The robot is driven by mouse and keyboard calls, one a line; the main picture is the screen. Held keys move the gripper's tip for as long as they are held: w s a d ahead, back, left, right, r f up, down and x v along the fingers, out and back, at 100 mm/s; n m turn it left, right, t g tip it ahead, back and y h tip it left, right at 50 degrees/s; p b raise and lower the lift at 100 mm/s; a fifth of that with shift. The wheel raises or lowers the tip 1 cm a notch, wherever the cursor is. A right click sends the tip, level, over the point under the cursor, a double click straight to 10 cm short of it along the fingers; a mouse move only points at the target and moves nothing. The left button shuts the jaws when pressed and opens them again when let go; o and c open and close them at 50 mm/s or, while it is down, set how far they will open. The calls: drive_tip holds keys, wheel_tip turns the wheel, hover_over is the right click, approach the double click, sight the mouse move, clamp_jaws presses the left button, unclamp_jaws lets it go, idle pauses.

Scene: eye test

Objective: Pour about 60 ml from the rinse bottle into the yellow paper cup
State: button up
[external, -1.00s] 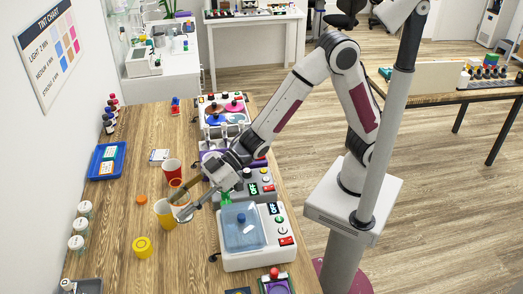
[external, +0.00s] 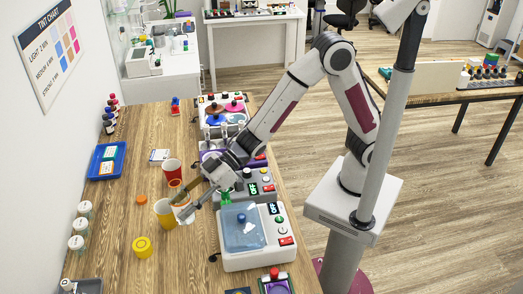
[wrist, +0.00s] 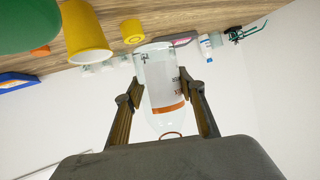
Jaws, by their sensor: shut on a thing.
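My gripper (external: 183,202) is shut on the rinse bottle (wrist: 156,70), a clear bottle with a white label and an orange band. In the wrist view the fingers (wrist: 161,82) press on its two sides; that picture is upside down, and the bottle looks roughly upright, neck towards the bottom edge. The yellow paper cup (external: 163,213) stands upright on the wooden bench, just left of the gripper in the external view. It also shows at the upper left of the wrist view (wrist: 85,32). Its inside and the bottle's liquid level cannot be made out.
A red cup (external: 172,167) stands just behind the yellow cup. A yellow round container (external: 142,246) and an orange disc (external: 141,199) lie nearby. A white device with a blue lid (external: 279,245) is to the right. A blue tray (external: 121,152) and jars (external: 77,243) line the left.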

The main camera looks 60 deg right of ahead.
drive_tip(key=shift+w+f+m+g, duration=0.15)
drive_tip(key=shift+f+m+g, duration=0.55)
drive_tip(key=shift+f+m, duration=0.15)
drive_tip(key=shift+w+f+m+g, duration=0.1)
drive_tip(key=shift+w+m+g, duration=0.3)
drive_tip(key=shift+m+g, duration=0.65)
drive_tip(key=shift+s+f+m+g, duration=0.2)
drive_tip(key=shift+f+m+g, duration=0.1)
drive_tip(key=shift+f, duration=0.15)
drive_tip(key=shift+s+f+m+g, duration=0.15)
drive_tip(key=shift+f+m, duration=0.15)
drive_tip(key=shift+f, duration=0.15)
drive_tip(key=shift+s+y, duration=0.15)
drive_tip(key=shift+y, duration=0.15)
drive_tip(key=shift+s+f+m+g, duration=0.2)
drive_tip(key=shift+m+g, duration=0.2)
drive_tip(key=shift+m, duration=0.1)
drive_tip(key=shift+s+f+m+g, duration=0.15)
drive_tip(key=shift+s+m+g, duration=0.05)
drive_tip(key=shift+m+g, duration=0.25)
drive_tip(key=shift+s+m+g+y, duration=0.2)
drive_tip(key=shift+m+g+y, duration=0.1)
drive_tip(key=shift+m+g, duration=0.3)
drive_tip(key=shift+w+m, duration=0.45)
drive_tip(key=shift+m, duration=0.1)
drive_tip(key=shift+g+y, duration=0.3)
drive_tip(key=shift+g, duration=0.05)
drive_tip(key=shift+m+g, duration=0.3)
drive_tip(key=shift+m, duration=0.3)
